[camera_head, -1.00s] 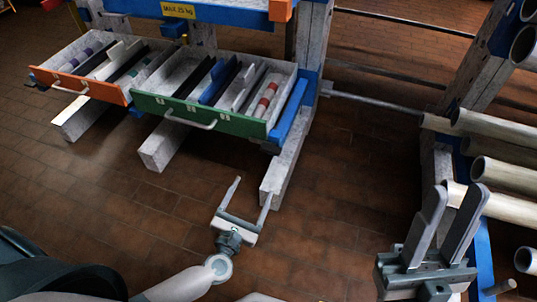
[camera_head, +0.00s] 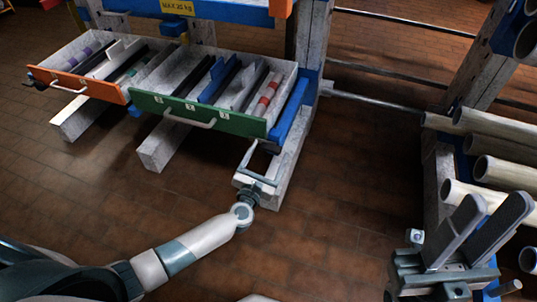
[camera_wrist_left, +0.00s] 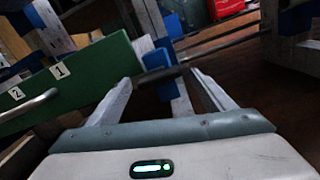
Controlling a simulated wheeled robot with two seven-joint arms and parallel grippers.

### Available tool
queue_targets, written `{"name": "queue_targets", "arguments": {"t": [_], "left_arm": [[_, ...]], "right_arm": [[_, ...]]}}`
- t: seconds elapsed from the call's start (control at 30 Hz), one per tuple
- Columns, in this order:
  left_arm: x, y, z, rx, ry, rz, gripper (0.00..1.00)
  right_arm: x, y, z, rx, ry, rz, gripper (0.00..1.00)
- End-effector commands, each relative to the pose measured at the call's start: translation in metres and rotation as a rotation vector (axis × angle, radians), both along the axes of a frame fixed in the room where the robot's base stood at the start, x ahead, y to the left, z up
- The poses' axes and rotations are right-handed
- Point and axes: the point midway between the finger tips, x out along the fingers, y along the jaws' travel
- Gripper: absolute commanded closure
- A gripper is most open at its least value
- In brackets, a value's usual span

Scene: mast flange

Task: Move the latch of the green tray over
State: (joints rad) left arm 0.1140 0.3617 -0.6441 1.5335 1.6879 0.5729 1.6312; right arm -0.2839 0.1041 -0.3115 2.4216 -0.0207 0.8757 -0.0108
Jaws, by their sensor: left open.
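The green tray (camera_head: 190,112) is a drawer with a green front and a pale handle, holding several coloured and grey pieces. In the left wrist view its green front (camera_wrist_left: 85,75) fills the left side. A dark, bar-like piece (camera_wrist_left: 160,75), seemingly the latch, sticks out by the tray's right end, beside a blue part. My left gripper (camera_head: 264,160) is open at the tray's lower right corner. In the wrist view the dark piece lies between the left gripper's fingertips (camera_wrist_left: 162,82); I cannot tell whether they touch it. My right gripper (camera_head: 497,208) is open and empty at the lower right.
An orange-fronted tray (camera_head: 78,84) stands left of the green one. A grey post (camera_head: 315,40) and a rail (camera_head: 375,99) are close to the tray's right side. Several pale pipes (camera_head: 490,205) lie on a rack at the right. The floor between is clear.

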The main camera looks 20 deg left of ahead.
Motion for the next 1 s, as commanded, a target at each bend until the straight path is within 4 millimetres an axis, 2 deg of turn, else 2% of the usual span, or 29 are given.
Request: {"name": "queue_targets", "arguments": {"t": [0.37, 0.47, 0.6, 0.63, 1.0], "left_arm": [[0.004, 0.0, -0.0001, 0.0, 0.0, 0.0, 0.25], [0.004, 0.0, -0.0001, 0.0, 0.0, 0.0, 0.46], [0.0039, 0.0001, 0.0, 0.0, 0.0, 0.0, 0.8], [0.0039, 0.0001, -0.0001, 0.0, 0.0, 0.0, 0.83], [0.0038, 0.0002, 0.0, 0.001, 0.0, 0.0, 0.83]], "right_arm": [[-0.0021, -0.001, 0.0029, 0.003, -0.02, 0.0, 0.69], [-0.0018, -0.0008, 0.0022, 0.003, -0.016, 0.001, 0.69], [-0.0014, -0.0007, 0.0016, 0.001, -0.011, 0.001, 0.69], [-0.0015, -0.0007, 0.0015, 0.002, -0.01, 0.0, 0.69], [-0.0015, -0.0006, 0.0008, 0.001, -0.007, 0.0, 0.69]]}}
